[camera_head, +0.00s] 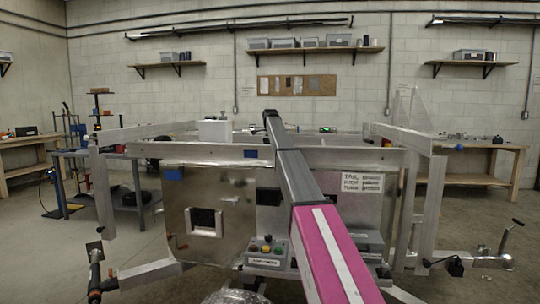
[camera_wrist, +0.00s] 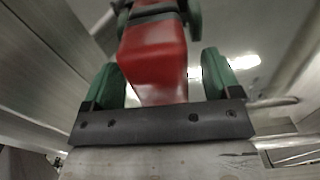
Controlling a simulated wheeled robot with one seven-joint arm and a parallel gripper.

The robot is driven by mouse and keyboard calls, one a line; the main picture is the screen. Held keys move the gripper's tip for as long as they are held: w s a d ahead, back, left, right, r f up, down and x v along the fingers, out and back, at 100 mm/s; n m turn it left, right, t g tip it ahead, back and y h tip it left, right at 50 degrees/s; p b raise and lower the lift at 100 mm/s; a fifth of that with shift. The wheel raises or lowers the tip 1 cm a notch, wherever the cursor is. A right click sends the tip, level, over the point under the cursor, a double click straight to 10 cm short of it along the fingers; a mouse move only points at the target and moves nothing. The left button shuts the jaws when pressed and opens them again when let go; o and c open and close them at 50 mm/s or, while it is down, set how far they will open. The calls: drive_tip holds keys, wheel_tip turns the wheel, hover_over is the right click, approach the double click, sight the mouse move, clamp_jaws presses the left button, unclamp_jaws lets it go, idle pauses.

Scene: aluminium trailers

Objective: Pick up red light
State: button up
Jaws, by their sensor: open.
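A red block-shaped piece, which looks like the red light (camera_wrist: 153,60), stands in the middle of the wrist view. My gripper (camera_wrist: 161,76) is open around it, with one green finger on each side. A gap shows between the red piece and the right finger; the left finger is closer, and I cannot tell whether it touches. A dark bolted bar lies at the base of the fingers. Dark and green parts show beyond the red piece; I cannot tell what they are. In the head view my gripper (camera_head: 270,118) is small at the arm's far end, and the red light cannot be made out.
An aluminium trailer frame (camera_head: 340,157) stands across the middle, with a metal panel (camera_head: 228,220) at its front left. A control box (camera_head: 265,252) with coloured buttons sits low in front. Workbenches (camera_head: 478,180) line the sides, and open floor shows at the left.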

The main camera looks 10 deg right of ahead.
drive_tip(key=shift+f, duration=0.55)
drive_tip(key=c, duration=1.1)
drive_tip(key=shift+r, duration=0.1)
